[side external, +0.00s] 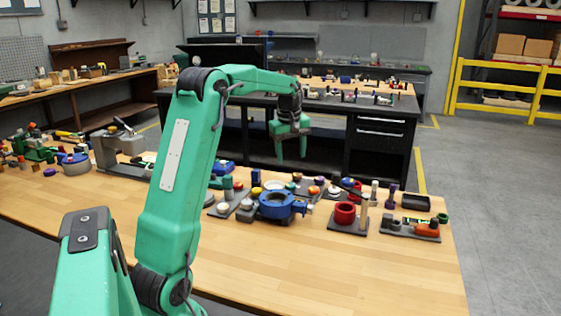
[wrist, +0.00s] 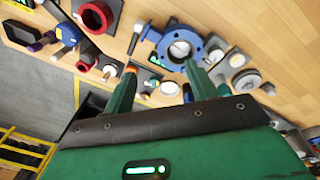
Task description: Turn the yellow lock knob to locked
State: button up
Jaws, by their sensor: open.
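My gripper (side external: 291,150) is open and empty, pointing down above the far side of the bench. Its two fingers are spread in the wrist view (wrist: 160,70). A blue round valve body (side external: 275,210) with a pale centre stands on the bench below the gripper. It also shows beyond the fingertips in the wrist view (wrist: 168,33). No finger touches a part.
A red ring-shaped part (side external: 344,213) stands right of the valve with an upright post beside it. A plate with an orange part (side external: 427,230) is farther right. Several small parts crowd around the valve. The front of the wooden bench (side external: 330,275) is clear.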

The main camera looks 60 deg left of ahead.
jog(key=s+a+f+n, duration=0.2)
jog(key=a+f+n, duration=0.3)
jog(key=a, duration=0.5)
jog(key=n+g+h, duration=0.1)
jog(key=n, duration=0.1)
send_over(257, 189)
notch_tip(257, 189, down, 7)
jog(key=shift+a+r, duration=0.1)
jog(key=shift+f, duration=3.95)
jog(key=c, duration=1)
